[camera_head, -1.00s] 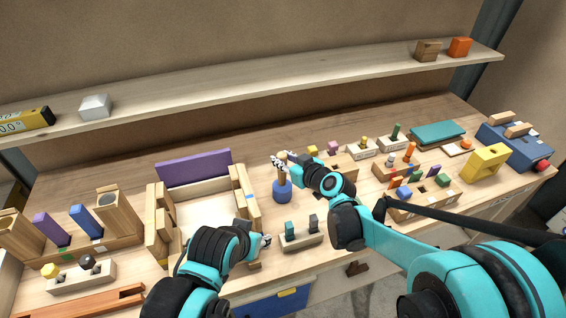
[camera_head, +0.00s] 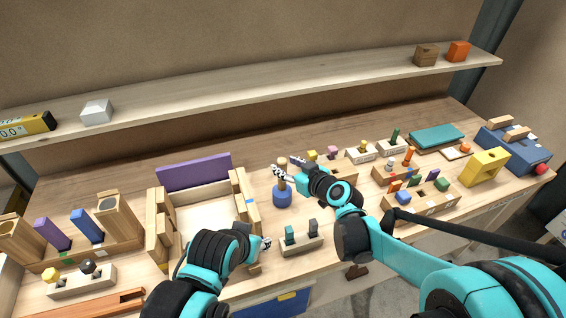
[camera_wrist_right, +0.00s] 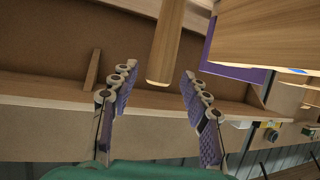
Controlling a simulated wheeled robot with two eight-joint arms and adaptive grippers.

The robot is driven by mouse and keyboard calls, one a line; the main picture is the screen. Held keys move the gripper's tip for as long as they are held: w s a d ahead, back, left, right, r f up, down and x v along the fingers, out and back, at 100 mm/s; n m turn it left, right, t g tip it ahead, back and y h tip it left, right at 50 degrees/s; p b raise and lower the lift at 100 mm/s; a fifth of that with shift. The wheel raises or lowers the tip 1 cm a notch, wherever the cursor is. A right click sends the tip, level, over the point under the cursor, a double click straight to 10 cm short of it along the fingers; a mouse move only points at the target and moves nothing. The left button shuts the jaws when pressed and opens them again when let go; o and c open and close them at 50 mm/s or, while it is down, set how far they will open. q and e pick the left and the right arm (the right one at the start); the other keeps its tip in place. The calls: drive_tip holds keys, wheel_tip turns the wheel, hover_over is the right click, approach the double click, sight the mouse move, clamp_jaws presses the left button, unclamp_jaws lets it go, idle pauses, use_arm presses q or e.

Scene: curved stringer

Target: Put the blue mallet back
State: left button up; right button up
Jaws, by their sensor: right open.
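The blue mallet stands on the table with its blue head (camera_head: 282,196) down and its wooden handle pointing up, right of the wooden tray. My right gripper (camera_head: 287,167) is at the upper part of the handle. In the right wrist view the wooden handle (camera_wrist_right: 166,45) shows between the two spread fingers (camera_wrist_right: 160,75), with a gap on each side. The right gripper is open and holds nothing. My left gripper (camera_head: 264,243) is low beside the tray's right wall; its fingers are small and partly hidden, so I cannot tell their state.
A wooden tray (camera_head: 163,232) with a purple back panel (camera_head: 194,171) is left of the mallet. A small block holder (camera_head: 302,244) stands in front of it. Several pegged blocks and a yellow block (camera_head: 484,167) fill the right side. A shelf (camera_head: 250,84) runs behind.

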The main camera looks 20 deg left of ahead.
drive_tip(key=s+d+m+h, duration=0.3)
drive_tip(key=s+d, duration=0.5)
drive_tip(key=d, duration=0.3)
drive_tip(key=s+d+m+g+h+p, duration=0.1)
drive_tip(key=s+d+m+h, duration=0.2)
drive_tip(key=s+d, duration=0.5)
drive_tip(key=s+d+m+g+h+p, duration=0.1)
drive_tip(key=s+d+m+h, duration=0.2)
drive_tip(key=s+d, duration=0.5)
drive_tip(key=d+h, duration=0.1)
drive_tip(key=d, duration=0.5)
drive_tip(key=shift+d+m, duration=0.4)
drive_tip(key=shift+s+f, duration=0.1)
